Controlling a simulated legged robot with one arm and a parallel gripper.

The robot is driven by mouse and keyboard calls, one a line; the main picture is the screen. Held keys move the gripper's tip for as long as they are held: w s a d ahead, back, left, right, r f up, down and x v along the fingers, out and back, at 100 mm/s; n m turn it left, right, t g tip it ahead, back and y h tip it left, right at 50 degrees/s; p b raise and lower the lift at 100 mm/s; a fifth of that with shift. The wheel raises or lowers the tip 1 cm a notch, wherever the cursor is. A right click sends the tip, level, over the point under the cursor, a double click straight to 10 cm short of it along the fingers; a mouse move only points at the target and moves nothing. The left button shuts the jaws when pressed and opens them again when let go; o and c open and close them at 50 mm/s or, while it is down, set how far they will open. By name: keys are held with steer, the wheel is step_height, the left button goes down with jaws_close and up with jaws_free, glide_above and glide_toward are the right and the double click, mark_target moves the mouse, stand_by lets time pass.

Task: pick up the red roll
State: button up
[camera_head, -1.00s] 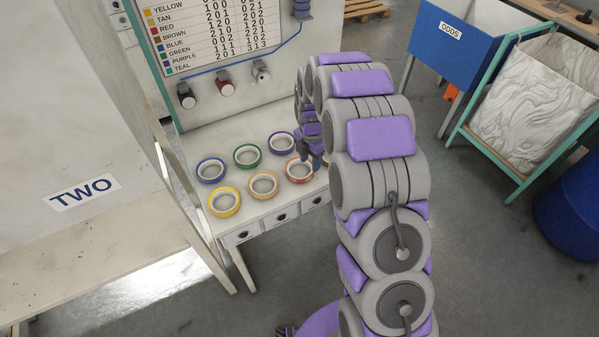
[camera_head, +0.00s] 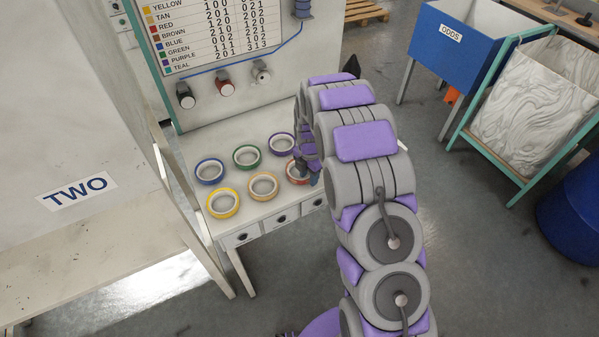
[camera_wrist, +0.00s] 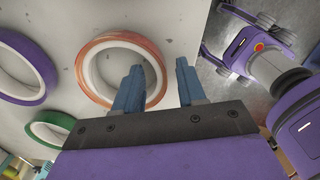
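The red roll (camera_head: 292,173) lies flat on the white bench at the right end of the front row, partly hidden by my gripper in the head view. In the wrist view the red roll (camera_wrist: 84,70) shows as a reddish-orange ring with a white inside. My gripper (camera_wrist: 158,80) has its two blue-grey fingers apart with a clear gap between them. The left finger overlaps the ring's near right part in the picture, and the ring's right edge shows between the fingers. I cannot tell whether either finger touches it.
On the bench (camera_head: 205,139) also lie a blue roll (camera_head: 210,171), a green roll (camera_head: 247,155), a purple roll (camera_head: 281,144), a yellow roll (camera_head: 223,203) and a tan roll (camera_head: 263,186). A back panel with knobs stands behind. A blue ODDS bin (camera_head: 450,62) stands at the right.

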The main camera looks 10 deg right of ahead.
steer(key=shift+d, duration=0.15)
jaws_close()
steer(key=shift+r, duration=0.1)
